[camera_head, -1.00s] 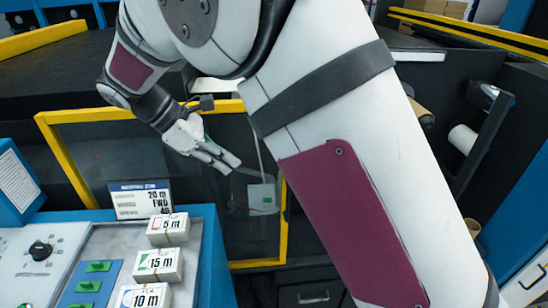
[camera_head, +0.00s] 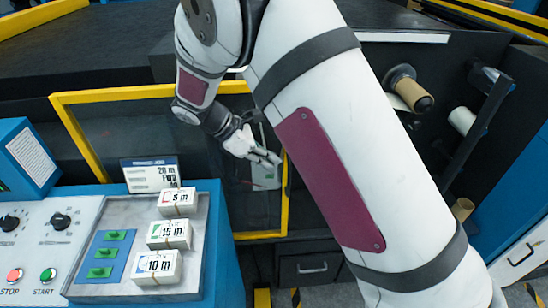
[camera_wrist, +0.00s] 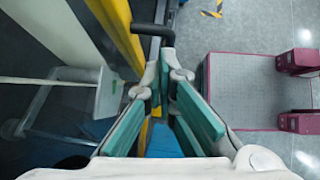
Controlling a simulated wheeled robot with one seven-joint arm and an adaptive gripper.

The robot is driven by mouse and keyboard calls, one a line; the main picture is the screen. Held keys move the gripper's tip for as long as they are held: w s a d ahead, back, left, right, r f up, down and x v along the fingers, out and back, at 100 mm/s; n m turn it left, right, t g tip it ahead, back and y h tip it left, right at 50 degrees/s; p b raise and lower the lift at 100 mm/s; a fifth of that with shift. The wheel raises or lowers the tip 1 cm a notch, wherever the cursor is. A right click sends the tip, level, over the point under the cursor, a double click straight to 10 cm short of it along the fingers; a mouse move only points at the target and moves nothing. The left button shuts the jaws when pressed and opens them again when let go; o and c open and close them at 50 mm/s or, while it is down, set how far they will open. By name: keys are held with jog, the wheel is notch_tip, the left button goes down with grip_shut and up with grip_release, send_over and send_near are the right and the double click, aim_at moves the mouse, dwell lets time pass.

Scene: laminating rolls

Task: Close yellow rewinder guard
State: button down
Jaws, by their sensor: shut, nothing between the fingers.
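The yellow rewinder guard (camera_head: 150,95) is a yellow frame around a clear panel, left of centre in the head view. Its right upright (camera_head: 284,200) stands just right of my gripper (camera_head: 277,160), which overlaps the panel's right part. My arm hides part of the guard's upper right corner. In the wrist view, a yellow bar (camera_wrist: 88,32) runs down the left of my gripper (camera_wrist: 166,60). A black hooked handle (camera_wrist: 152,29) is just beyond the fingertips; I cannot tell whether they touch it. My fingers are together and hold nothing.
A blue control console (camera_head: 215,240) with several label stacks (camera_head: 168,235) stands at lower left. Rolls on spindles (camera_head: 415,97) are to the right of my arm. In the wrist view, a pale plate (camera_wrist: 110,95) shows at left and grey floor (camera_wrist: 255,30) at upper right.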

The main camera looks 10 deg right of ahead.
jog(key=shift+d+f, duration=0.15)
jog(key=shift+d, duration=0.45)
jog(key=s+d, duration=0.1)
jog(key=d, duration=1.7)
jog(key=s+d, duration=0.1)
jog(key=d, duration=1.8)
jog(key=s+d, duration=0.2)
jog(key=d, duration=1.6)
jog(key=shift+s+d, duration=0.1)
jog(key=shift+d, duration=0.2)
jog(key=a+f+v, duration=0.1)
jog(key=a+v, duration=0.1)
jog(key=v, duration=1.1)
jog(key=shift+f, duration=0.3)
jog(key=shift+s+r, duration=0.1)
jog(key=shift+s, duration=0.05)
